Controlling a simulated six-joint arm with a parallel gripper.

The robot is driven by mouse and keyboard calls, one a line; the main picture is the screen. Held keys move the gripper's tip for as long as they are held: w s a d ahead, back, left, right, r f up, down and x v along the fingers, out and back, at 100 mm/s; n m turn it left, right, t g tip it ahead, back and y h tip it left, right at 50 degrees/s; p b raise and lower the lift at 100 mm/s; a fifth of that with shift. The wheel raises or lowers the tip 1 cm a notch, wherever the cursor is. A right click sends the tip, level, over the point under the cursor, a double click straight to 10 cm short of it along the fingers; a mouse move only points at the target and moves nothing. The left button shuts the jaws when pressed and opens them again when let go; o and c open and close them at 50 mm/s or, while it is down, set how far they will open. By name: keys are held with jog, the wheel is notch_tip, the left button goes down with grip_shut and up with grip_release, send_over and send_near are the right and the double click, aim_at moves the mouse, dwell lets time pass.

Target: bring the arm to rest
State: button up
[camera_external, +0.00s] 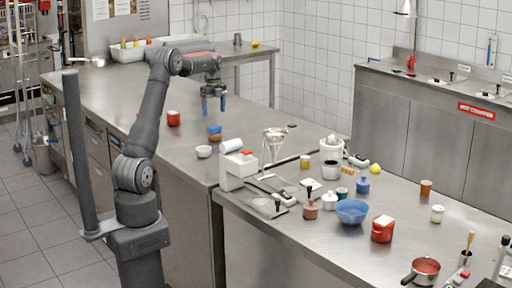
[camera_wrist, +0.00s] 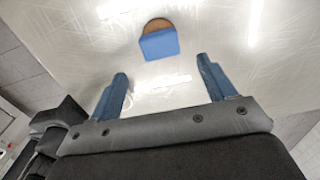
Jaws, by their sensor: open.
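My gripper (camera_external: 213,104) is raised above the steel counter, pointing down, with its blue fingers apart and nothing between them. In the wrist view the two blue fingertips (camera_wrist: 159,77) stand wide apart. A blue and brown item (camera_external: 214,132) stands on the counter below my gripper. In the wrist view it shows as a blue block-like face with a brown round part (camera_wrist: 158,40), beyond the fingertips and clear of them.
The far left counter (camera_external: 110,90) has free room.

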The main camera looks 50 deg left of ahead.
notch_tip(320, 180, down, 8)
jog(key=shift+r, duration=0.1)
notch_tip(320, 180, up, 4)
jog(key=shift+f, duration=0.1)
jog(key=d+r, duration=0.7)
jog(key=d, duration=0.4)
jog(key=n, duration=0.1)
send_near(214, 126)
jog(key=s+a+f, duration=0.2)
jog(key=s+a, duration=1.1)
jog(key=s+a+f, duration=0.1)
jog(key=a+f, duration=0.1)
jog(key=a, duration=0.1)
jog(key=s+a+f, duration=0.1)
jog(key=a+f, duration=0.1)
jog(key=a, duration=0.1)
jog(key=s+a+f, duration=0.2)
jog(key=a, duration=0.1)
jog(key=shift+s+a+f, duration=0.1)
jog(key=shift+a, duration=0.15)
